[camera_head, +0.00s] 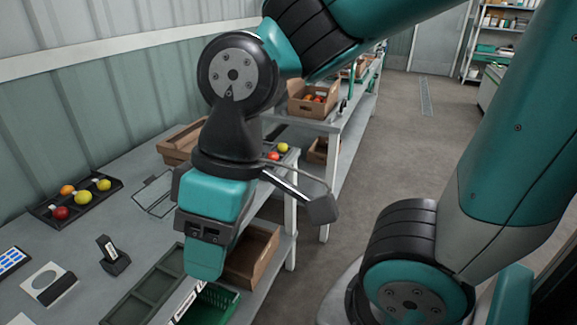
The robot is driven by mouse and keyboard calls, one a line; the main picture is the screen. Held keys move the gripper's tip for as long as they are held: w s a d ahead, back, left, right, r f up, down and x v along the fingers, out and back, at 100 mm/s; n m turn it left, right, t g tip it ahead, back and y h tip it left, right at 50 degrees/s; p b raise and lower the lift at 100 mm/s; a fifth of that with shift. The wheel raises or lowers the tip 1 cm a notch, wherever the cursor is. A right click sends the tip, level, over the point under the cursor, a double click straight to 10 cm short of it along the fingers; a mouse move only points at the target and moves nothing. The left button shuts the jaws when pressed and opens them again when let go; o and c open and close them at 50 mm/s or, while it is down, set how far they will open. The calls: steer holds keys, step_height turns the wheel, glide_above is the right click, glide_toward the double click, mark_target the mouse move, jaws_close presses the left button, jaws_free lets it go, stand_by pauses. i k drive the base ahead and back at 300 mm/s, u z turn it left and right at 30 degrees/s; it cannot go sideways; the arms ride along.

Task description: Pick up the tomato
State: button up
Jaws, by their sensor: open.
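Several tomatoes lie in a black tray (45,208) on the grey bench at the left: a red tomato (61,213), an orange tomato (67,190) and two yellow tomatoes (83,198). Another red tomato (274,156) and a yellow one (283,147) show on the bench behind my wrist. My gripper (205,262) points down over the bench's front part, to the right of the black tray and apart from its tomatoes. It is open. Its fingertips are hard to make out, and I see nothing held.
A dark divided tray (150,293) and a green crate (212,304) are near the bench's front edge. A small black stand (113,257) and a white plate with a round mark (46,284) lie at left. A cardboard box (253,256) sits below. The floor at right is open.

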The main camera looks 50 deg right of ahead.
mark_target(272, 155)
steer(key=k, duration=0.8)
steer(key=z, duration=0.8)
steer(key=i, duration=0.6)
steer(key=z, duration=0.65)
steer(key=i, duration=0.75)
steer(key=u, duration=0.7)
steer(key=i, duration=0.75)
steer(key=u, duration=0.75)
